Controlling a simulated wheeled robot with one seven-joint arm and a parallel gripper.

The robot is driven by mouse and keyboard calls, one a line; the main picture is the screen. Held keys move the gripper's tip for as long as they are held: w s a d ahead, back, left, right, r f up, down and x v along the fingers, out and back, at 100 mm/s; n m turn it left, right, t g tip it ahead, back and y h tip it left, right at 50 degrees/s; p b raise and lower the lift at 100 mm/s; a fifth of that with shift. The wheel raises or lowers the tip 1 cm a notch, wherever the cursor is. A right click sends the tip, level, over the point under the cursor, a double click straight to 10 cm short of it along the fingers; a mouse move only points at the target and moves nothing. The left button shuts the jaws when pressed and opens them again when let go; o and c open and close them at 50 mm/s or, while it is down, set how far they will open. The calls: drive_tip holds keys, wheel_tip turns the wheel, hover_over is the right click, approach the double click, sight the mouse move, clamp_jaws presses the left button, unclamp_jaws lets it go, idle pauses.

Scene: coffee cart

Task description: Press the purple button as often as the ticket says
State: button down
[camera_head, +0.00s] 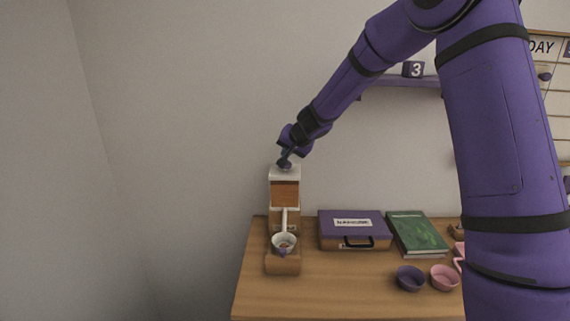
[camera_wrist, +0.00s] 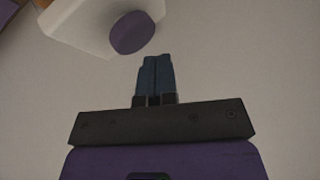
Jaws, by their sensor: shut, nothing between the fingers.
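A coffee grinder (camera_head: 285,192) with a white top and brown body stands at the left end of the cart. The purple button (camera_wrist: 132,32) sits on its white top in the wrist view. My gripper (camera_wrist: 157,62) is shut and empty, with its fingertips close to the button's edge. In the head view my gripper (camera_head: 285,163) is right at the grinder's top and hides the button; I cannot tell whether it touches. A portafilter cup (camera_head: 284,243) sits at the grinder's front. I see no ticket that I can make out.
A purple case (camera_head: 354,231) with a label and a green book (camera_head: 417,235) lie right of the grinder. A shelf (camera_head: 400,81) bears a block (camera_head: 413,69) marked 3. My arm hides the right side.

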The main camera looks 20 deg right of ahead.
drive_tip(key=shift+f, duration=0.1)
idle(0.5)
drive_tip(key=shift+f, duration=0.3)
drive_tip(key=shift+f, duration=0.8)
idle(0.7)
drive_tip(key=shift+a, duration=0.1)
drive_tip(key=shift+a+r, duration=0.1)
drive_tip(key=shift+r, duration=0.2)
drive_tip(key=shift+d+r, duration=0.2)
drive_tip(key=shift+r, duration=0.7)
